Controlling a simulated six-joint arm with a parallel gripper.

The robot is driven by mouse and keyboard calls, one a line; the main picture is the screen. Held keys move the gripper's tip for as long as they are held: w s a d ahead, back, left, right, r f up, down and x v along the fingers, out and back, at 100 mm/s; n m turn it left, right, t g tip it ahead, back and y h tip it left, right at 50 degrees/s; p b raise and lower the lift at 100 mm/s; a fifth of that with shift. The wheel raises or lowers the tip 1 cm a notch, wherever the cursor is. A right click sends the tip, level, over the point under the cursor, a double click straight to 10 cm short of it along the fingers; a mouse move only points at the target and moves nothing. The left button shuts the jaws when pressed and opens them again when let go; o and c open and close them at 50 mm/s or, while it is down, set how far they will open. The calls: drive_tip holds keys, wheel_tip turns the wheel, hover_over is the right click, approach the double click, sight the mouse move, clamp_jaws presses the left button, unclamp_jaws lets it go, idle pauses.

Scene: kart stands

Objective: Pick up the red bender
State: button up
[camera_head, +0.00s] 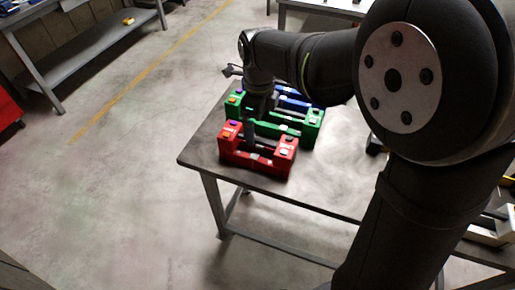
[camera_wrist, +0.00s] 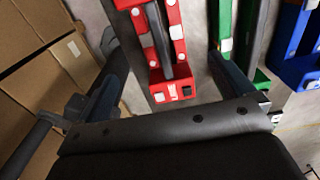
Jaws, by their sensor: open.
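The red bender (camera_head: 268,164) is a red block-ended frame with a dark bar along it, on the front left of the table (camera_head: 205,150). In the wrist view the red bender (camera_wrist: 158,76) lies at the upper middle, between my two dark fingers, and is cut off by the top edge. My gripper (camera_wrist: 165,50) is open, with one finger on each side of it; nothing is held. In the head view my gripper (camera_head: 254,118) points down just over the bender's far side. I cannot tell whether the fingers touch it.
A green bender (camera_head: 312,128) of similar shape stands close behind the red one, with a blue one (camera_head: 292,91) behind that. In the wrist view the green bender (camera_wrist: 225,25) is near the right finger. Cardboard boxes (camera_wrist: 40,55) show at left. The table's front is clear.

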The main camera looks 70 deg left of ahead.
sight(258, 140)
wheel_tip(258, 140, down, 8)
drive_tip(key=shift+r, duration=0.1)
drive_tip(key=f, duration=0.5)
drive_tip(key=shift+a+f, duration=0.1)
drive_tip(key=shift+a, duration=0.2)
drive_tip(key=c, duration=2)
